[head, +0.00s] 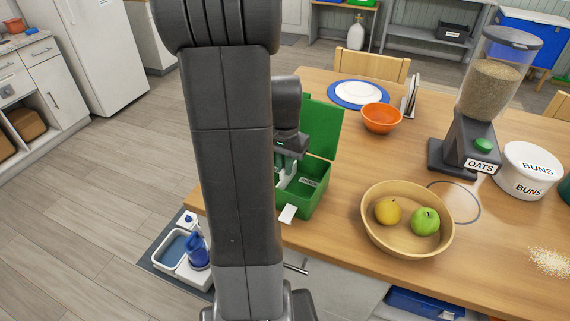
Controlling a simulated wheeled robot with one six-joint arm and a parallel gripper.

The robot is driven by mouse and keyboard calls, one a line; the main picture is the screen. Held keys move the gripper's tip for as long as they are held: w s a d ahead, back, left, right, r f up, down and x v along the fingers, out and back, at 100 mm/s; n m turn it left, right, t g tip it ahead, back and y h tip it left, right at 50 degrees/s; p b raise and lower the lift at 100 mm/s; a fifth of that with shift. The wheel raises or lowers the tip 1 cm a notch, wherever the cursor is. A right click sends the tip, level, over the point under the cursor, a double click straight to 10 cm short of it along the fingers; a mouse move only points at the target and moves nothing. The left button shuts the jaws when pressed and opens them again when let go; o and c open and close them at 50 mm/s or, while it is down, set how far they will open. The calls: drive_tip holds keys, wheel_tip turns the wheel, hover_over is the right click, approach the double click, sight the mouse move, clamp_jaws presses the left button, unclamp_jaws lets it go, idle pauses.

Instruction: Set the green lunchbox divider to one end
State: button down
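The green lunchbox (322,196) stands on the wooden table near its left edge, with its lid (324,128) raised at the back. My gripper (286,172) points down into the left part of the box, partly hidden behind my own arm. Its fingers are too small and covered to tell whether they are open or shut. A small part with pale lettering (311,181) shows inside the box, right of the fingers. I cannot tell whether it is the divider or an inner wall. The box's left side is hidden by my arm.
A white card (288,214) lies at the box's front. An orange bowl (381,119), a blue-rimmed plate (359,94) and an oats dispenser (468,147) stand farther back.

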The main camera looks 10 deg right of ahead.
drive_tip(key=shift+w+a, duration=0.9)
drive_tip(key=shift+a, duration=0.15)
drive_tip(key=shift+w+a, duration=0.85)
drive_tip(key=shift+a, duration=0.2)
drive_tip(key=c, duration=1.5)
unclamp_jaws()
drive_tip(key=shift+r, duration=0.15)
wheel_tip(320, 180, up, 14)
drive_tip(key=shift+f, duration=0.2)
drive_tip(key=shift+f, duration=0.1)
